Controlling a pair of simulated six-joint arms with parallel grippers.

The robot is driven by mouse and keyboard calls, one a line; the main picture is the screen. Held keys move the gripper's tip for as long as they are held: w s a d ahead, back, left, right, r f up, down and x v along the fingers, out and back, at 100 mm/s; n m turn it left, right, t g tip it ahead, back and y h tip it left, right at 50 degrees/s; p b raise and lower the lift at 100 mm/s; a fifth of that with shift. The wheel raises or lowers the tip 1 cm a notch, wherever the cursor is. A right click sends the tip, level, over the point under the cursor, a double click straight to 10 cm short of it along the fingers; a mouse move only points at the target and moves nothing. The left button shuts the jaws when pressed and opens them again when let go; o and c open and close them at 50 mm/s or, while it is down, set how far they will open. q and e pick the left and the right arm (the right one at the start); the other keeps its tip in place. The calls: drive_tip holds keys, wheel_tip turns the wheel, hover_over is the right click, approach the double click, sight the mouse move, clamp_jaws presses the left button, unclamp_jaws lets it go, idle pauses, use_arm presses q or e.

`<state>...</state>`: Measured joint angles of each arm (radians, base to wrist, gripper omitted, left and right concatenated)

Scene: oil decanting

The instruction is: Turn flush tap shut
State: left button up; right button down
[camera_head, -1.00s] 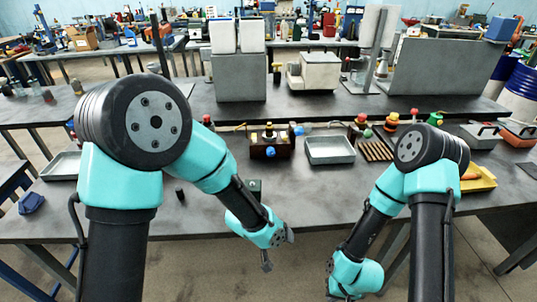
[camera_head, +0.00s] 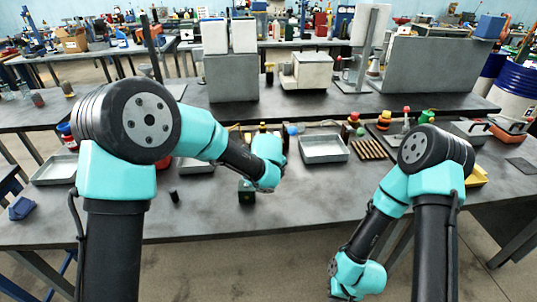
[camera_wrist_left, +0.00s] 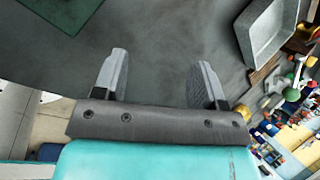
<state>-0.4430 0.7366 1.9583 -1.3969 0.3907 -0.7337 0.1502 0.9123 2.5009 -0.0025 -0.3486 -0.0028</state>
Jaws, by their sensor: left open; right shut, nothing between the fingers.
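I cannot tell which fitting is the flush tap. The dark wooden tap block behind my left wrist in the head view is mostly hidden; a blue ball (camera_head: 292,130) shows beside it. A red-topped fitting (camera_head: 353,117) stands further right.
A metal tray (camera_head: 324,158) lies right of my left wrist, also in the left wrist view (camera_wrist_left: 253,52). An orange-topped fitting (camera_head: 384,117) and a green one (camera_head: 427,117) stand right. The front middle bench is clear.

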use_arm(q)
drive_tip(key=w+a+r+m+t+y, duration=0.1)
drive_tip(key=w+r+m+t, duration=0.2)
drive_tip(key=w+r+m, duration=0.3)
drive_tip(key=shift+w+a+m+y, duration=0.4)
drive_tip(key=shift+w+m, duration=0.2)
drive_tip(key=shift+m, duration=0.2)
drive_tip(key=x, duration=1.7)
drive_tip(key=shift+w, duration=0.3)
drive_tip(key=shift+c, duration=0.2)
drive_tip(key=c, duration=0.9)
